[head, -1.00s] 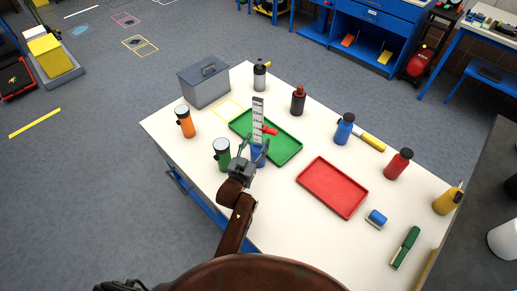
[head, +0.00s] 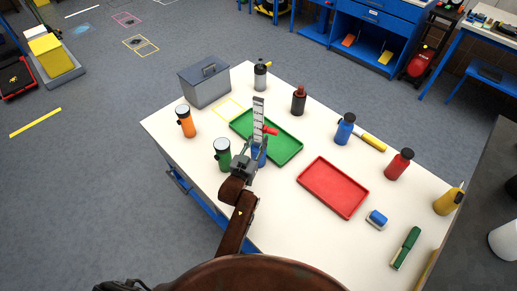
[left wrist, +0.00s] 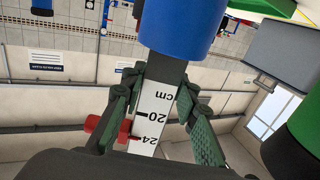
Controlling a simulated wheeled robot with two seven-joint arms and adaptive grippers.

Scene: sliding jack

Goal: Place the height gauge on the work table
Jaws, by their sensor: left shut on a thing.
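The height gauge (head: 258,116) is a white upright ruler with black marks, a red slider and a blue base. It shows over the near edge of the green tray in the head view. In the left wrist view its scale (left wrist: 150,112) and blue base (left wrist: 180,25) appear upside down. My left gripper (head: 257,151) is shut on the gauge, its fingers on both sides of the ruler close to the base. The gripper partly hides the base, and I cannot tell whether it touches the table. My right gripper is not in view.
The work table (head: 285,225) holds a green tray (head: 287,150), a red tray (head: 332,188), a grey toolbox (head: 205,82), and several bottles. A yellow outline (head: 230,106) marks the tabletop beside the toolbox.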

